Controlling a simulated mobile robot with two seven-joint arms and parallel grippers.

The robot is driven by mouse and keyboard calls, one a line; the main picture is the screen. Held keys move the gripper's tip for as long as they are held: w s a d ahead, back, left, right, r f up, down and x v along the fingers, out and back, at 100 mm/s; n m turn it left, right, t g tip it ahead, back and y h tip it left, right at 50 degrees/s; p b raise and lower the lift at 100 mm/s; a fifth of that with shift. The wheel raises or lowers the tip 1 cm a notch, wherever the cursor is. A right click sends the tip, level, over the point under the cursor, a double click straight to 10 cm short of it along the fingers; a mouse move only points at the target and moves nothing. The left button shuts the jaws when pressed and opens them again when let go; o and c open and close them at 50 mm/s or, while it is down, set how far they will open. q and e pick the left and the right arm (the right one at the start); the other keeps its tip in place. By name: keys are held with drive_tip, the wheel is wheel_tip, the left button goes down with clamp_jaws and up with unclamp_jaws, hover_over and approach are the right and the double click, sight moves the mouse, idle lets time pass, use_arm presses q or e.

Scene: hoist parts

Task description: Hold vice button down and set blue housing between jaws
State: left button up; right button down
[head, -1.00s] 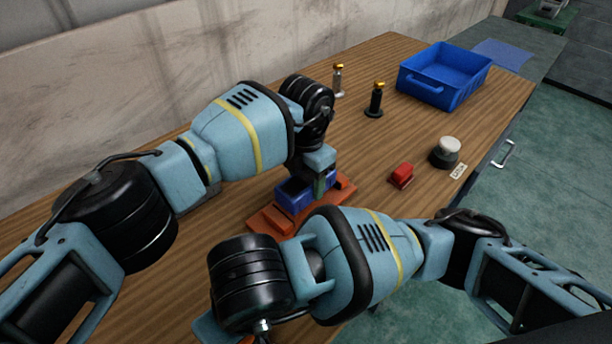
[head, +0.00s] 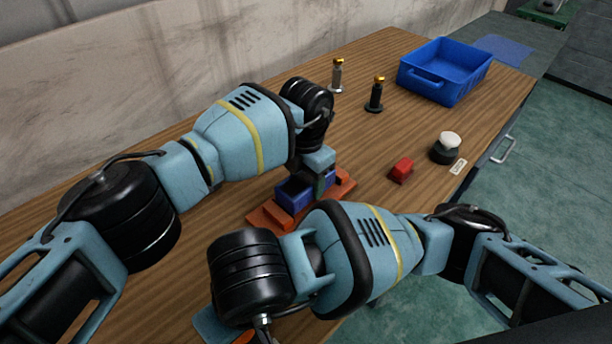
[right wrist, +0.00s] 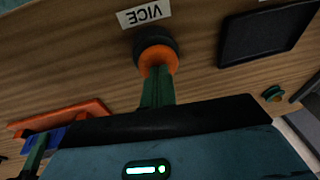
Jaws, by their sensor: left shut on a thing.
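The blue housing (head: 292,196) sits at the orange vice (head: 262,218), in the gap between its orange blocks. My left gripper (head: 318,181) is shut on the housing from above; its fingers are partly hidden by my arm. The housing (right wrist: 45,138) also shows at the left edge of the right wrist view, beside the orange vice part (right wrist: 70,114). In that view my right gripper (right wrist: 157,92) has its green fingers together, with the tips at the orange vice button (right wrist: 157,58). The button has a dark base and a VICE label (right wrist: 143,13). How far it is pressed is unclear.
A red block (head: 401,169) and a white-topped button (head: 448,143) lie right of the vice. Two upright posts, one silver (head: 337,77) and one black (head: 376,96), and a blue crate (head: 443,72) stand farther back. A dark tray (right wrist: 262,36) shows in the right wrist view.

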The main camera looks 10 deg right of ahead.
use_arm(q)
drive_tip(key=shift+f, duration=1)
use_arm(e)
drive_tip(key=shift+f, duration=0.1)
idle(0.4)
use_arm(q)
drive_tip(key=o, duration=1.4)
drive_tip(key=shift+c, duration=0.2)
wheel_tip(320, 180, up, 12)
drive_tip(key=shift+r, duration=0.1)
wheel_tip(320, 180, up, 8)
drive_tip(key=t+p, duration=0.1)
drive_tip(key=p, duration=0.1)
drive_tip(key=shift+f+p, duration=0.2)
drive_tip(key=shift+p, duration=0.2)
use_arm(e)
drive_tip(key=a+v, duration=0.1)
drive_tip(key=v, duration=0.6)
drive_tip(key=shift+w+a+r, duration=0.2)
drive_tip(key=shift+w+a, duration=0.1)
use_arm(q)
drive_tip(key=shift+s, duration=0.1)
drive_tip(key=shift+f, duration=0.3)
use_arm(e)
drive_tip(key=v, duration=0.7)
drive_tip(key=shift+d+r, duration=0.2)
drive_tip(key=shift+r, duration=0.2)
